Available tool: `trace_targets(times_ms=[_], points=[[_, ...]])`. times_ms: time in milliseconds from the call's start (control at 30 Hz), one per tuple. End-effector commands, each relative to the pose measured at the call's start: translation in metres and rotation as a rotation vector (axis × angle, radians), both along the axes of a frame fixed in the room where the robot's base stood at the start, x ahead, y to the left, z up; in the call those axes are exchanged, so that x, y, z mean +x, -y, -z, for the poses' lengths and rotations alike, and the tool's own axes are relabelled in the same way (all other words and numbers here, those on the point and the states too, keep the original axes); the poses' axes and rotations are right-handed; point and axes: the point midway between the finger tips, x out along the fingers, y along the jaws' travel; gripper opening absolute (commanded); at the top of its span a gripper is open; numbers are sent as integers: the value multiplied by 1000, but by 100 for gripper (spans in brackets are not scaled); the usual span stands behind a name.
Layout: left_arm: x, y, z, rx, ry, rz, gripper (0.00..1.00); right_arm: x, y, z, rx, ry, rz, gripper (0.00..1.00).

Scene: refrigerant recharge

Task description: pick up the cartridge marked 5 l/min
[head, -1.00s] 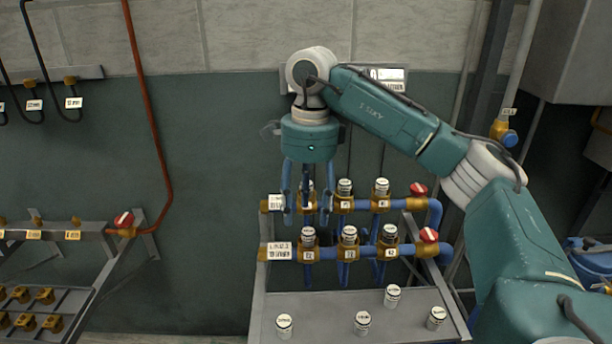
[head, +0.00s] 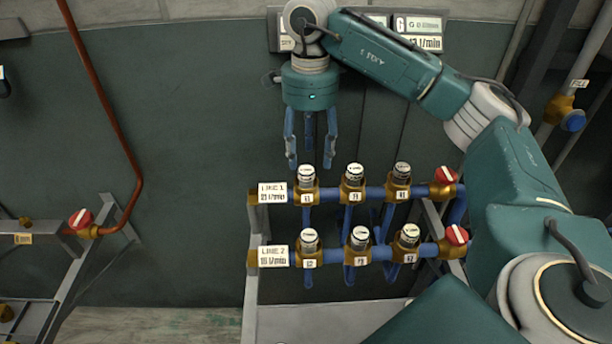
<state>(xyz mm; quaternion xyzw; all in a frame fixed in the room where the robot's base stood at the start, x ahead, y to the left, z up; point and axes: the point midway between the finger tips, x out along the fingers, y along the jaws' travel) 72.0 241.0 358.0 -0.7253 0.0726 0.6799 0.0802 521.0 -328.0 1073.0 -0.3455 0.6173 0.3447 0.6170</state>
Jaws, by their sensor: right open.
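Several white-capped cartridges stand upright in the brass sockets of two blue pipe lines. The upper row has a left cartridge (head: 307,173), a middle one (head: 354,172) and a right one (head: 401,170). The lower row has a left (head: 309,238), a middle (head: 360,237) and a right one (head: 409,234). Their markings are too small to read, so I cannot tell which is 5 l/min. My right gripper (head: 311,155) points down, open and empty, its fingertips at or just behind the upper left cartridge in the picture; contact is unclear. My left gripper is not in view.
Line labels (head: 272,193) and (head: 274,256) sit left of the rows, red-handled valves (head: 445,175) and (head: 457,235) right. A shelf (head: 320,318) lies below, partly covered by my arm. A sign (head: 418,32) hangs behind. Another rack (head: 80,245) stands left.

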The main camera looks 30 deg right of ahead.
Motion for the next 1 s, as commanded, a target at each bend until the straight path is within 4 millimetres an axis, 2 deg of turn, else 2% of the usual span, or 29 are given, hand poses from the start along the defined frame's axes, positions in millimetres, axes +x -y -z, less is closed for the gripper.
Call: trace_targets(times_ms=[233, 433, 567, 767, 800, 867, 1000], points=[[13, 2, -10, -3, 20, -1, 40, 2, -1, 19, -1, -2, -1, 51], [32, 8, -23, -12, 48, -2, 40, 7, -4, 49, -1, -3, 0, 51], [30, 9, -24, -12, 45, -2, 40, 7, -4, 60, -1, -1, -1, 51], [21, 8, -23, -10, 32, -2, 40, 7, -4, 62, 0, 2, -1, 51], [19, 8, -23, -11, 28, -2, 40, 7, -4, 62, 0, 1, -1, 49], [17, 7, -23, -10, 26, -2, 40, 7, -4, 62, 0, 1, -1, 37], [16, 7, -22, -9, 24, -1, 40, 7, -4, 62, 0, 1, -1, 9]])
